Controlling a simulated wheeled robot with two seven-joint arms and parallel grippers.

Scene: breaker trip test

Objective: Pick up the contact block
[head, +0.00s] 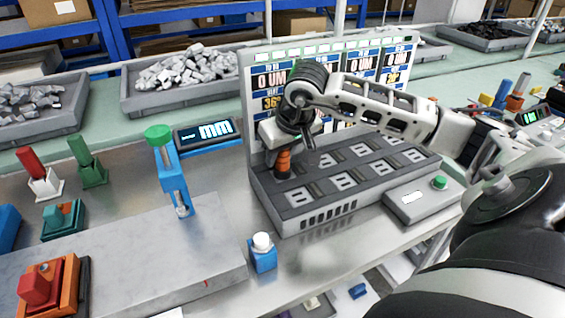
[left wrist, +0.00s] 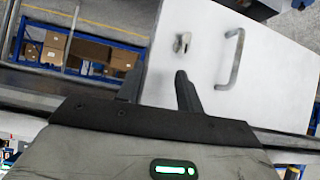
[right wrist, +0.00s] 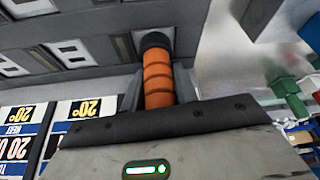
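I cannot tell for sure which thing is the contact block. A small blue block with a white round top (head: 262,254) stands upright near the table's front edge. An orange ribbed piece (head: 283,163) with a black end is over the front left of the grey test bench (head: 300,219). My right gripper (right wrist: 160,88) has its fingers close on both sides of this orange piece, which also shows in the right wrist view (right wrist: 158,80). It looks shut on it. My left gripper (left wrist: 158,88) is apart-fingered and empty, facing a white cabinet away from the table.
A blue stand with a green knob (head: 171,175) and a small display (head: 203,132) stand left of the bench. A grey slab (head: 130,245) and a red button block (head: 38,287) lie at the front left. A green-button box (head: 420,200) is at the right.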

